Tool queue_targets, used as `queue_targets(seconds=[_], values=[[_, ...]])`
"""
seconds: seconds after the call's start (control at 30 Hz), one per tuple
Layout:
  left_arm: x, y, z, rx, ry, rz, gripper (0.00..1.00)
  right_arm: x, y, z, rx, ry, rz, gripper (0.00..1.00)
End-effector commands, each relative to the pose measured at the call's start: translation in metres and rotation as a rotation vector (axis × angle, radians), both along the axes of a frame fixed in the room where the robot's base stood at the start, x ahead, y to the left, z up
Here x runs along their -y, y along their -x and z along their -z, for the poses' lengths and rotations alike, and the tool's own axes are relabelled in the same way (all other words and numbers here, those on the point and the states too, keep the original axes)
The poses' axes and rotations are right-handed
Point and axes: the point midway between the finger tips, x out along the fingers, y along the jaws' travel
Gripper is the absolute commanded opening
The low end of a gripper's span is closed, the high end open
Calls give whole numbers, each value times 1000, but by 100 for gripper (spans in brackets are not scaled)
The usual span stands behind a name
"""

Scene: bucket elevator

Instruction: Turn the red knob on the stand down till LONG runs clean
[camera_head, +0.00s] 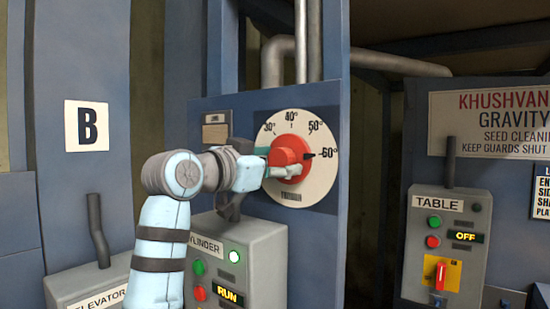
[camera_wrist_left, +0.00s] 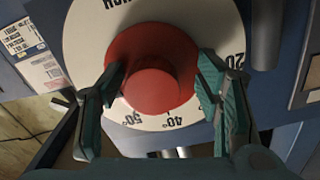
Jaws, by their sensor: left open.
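The red knob (camera_head: 287,150) sits at the centre of a round white dial (camera_head: 322,182) on a blue stand (camera_head: 342,130). The dial is marked 30°, 40°, 50° and 60°, and a black pointer at the knob's right points at about 60°. My left gripper (camera_head: 276,168) is at the knob, partly hiding its lower left. In the left wrist view, the gripper (camera_wrist_left: 160,78) is open with its fingers on either side of the red knob (camera_wrist_left: 152,85). I cannot tell whether they touch it. My right gripper is not in view. I see nothing labelled LONG.
Below the dial stands a CYLINDER control box (camera_head: 262,262) reading RUN, close to my left arm. An ELEVATOR box (camera_head: 88,287) is at lower left. A TABLE box (camera_head: 447,215) reading OFF and a KHUSHVAN gravity sign (camera_head: 490,122) are at right. Grey pipes (camera_head: 300,60) rise above the dial.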

Motion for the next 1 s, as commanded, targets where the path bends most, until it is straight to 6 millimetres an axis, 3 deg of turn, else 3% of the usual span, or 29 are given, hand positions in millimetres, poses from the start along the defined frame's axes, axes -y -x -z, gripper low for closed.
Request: queue_targets(seconds=[0.13, 0.43, 1.0], values=[[0, 1, 0, 1, 1, 0, 57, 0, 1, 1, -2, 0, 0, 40], [0, 1, 1, 0, 0, 2, 11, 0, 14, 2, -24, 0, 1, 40], [0, 0, 2, -104, 134, 0, 11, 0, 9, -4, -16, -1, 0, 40]])
